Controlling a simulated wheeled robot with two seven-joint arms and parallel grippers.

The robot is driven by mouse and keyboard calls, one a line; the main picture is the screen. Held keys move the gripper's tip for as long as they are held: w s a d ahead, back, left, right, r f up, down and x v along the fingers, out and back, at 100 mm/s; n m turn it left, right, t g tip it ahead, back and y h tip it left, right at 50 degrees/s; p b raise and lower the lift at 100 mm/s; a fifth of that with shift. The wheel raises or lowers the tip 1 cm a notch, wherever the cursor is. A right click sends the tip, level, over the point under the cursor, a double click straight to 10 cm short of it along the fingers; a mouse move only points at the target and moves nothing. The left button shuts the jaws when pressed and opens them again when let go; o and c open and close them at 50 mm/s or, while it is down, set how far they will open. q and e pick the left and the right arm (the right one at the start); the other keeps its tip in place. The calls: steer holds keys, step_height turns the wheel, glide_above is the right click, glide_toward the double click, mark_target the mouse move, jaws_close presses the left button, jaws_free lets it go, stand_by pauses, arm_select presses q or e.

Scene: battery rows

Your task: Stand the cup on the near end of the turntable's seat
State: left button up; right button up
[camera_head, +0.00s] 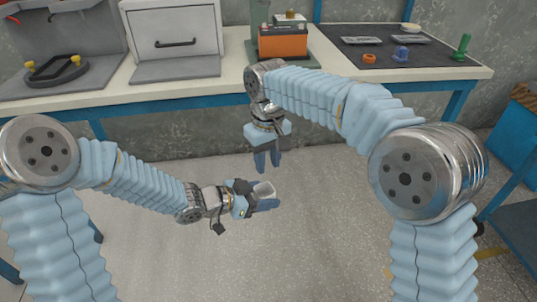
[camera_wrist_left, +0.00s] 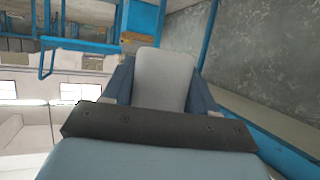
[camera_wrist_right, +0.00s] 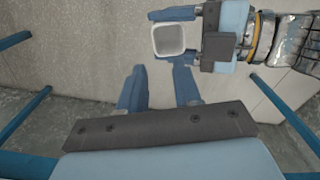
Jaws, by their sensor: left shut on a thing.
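The cup (camera_head: 264,189) is pale grey-white. My left gripper (camera_head: 259,196) is shut on it and holds it in the air over the floor, in front of the bench. In the left wrist view the cup (camera_wrist_left: 162,78) fills the space between the fingers. In the right wrist view its square open mouth (camera_wrist_right: 169,40) faces that camera. My right gripper (camera_head: 267,160) is open and empty, fingers pointing down, just beyond the cup. A round black fixture with two yellow knobs (camera_head: 56,72), apparently the turntable, stands on the bench at far left; its seat is not clear.
The long bench (camera_head: 190,90) runs across the back. On it are a grey cabinet (camera_head: 175,35), an orange battery (camera_head: 283,42) on a green stand, and a dark mat (camera_head: 365,48) with small parts. A blue cart (camera_head: 515,220) stands at right.

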mark_target(268, 188)
step_height(268, 188, down, 10)
steer(key=shift+f, duration=0.15)
stand_by(0.3)
jaws_close()
steer(key=shift+a, duration=0.1)
arm_select(q)
steer(key=o, duration=1.1)
steer(key=shift+o, duration=0.2)
steer(key=shift+a, duration=0.1)
